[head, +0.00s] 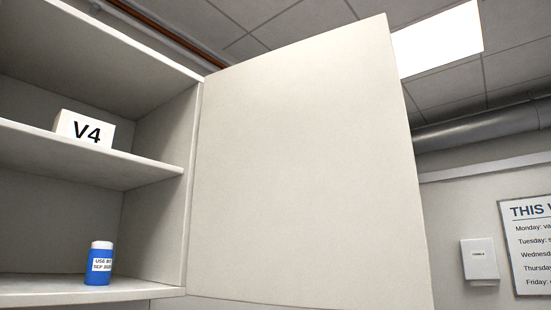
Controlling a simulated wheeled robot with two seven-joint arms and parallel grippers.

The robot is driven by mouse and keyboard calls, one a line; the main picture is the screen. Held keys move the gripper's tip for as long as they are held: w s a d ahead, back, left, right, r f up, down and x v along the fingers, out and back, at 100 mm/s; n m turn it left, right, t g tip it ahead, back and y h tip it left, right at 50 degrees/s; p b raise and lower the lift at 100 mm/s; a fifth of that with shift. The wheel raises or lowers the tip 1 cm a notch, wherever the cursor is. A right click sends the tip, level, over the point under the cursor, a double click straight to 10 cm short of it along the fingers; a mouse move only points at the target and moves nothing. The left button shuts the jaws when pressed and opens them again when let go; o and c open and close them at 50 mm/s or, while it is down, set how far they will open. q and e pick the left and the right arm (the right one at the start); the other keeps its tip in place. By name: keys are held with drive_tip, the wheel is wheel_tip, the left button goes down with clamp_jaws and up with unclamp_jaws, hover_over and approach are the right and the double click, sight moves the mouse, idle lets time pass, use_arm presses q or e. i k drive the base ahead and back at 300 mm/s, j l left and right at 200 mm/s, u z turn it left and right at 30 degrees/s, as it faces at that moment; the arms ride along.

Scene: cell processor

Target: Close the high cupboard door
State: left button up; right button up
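The high cupboard door (300,175) stands wide open in the head view. It is a plain off-white panel that joins the cupboard's right side wall (167,190) along its left edge and swings out to the right. No handle shows on the face I see. The open cupboard fills the left of the view, with a middle shelf (90,165) and a bottom shelf (130,290). Neither of my grippers is in view.
A white box marked V4 (84,129) sits on the middle shelf. A blue bottle with a white cap (100,264) stands on the bottom shelf. A wall dispenser (480,260) and a notice board (530,245) are on the wall at right. A pipe (485,127) runs above.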

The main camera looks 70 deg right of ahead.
sight(306, 194)
drive_tip(key=k+l, duration=0.1)
drive_tip(key=l, duration=0.6)
drive_tip(key=k+l, duration=0.1)
drive_tip(key=l, duration=0.55)
drive_tip(key=k+l, duration=0.1)
drive_tip(key=l, duration=0.6)
drive_tip(key=k+l+z, duration=0.1)
drive_tip(key=l, duration=0.6)
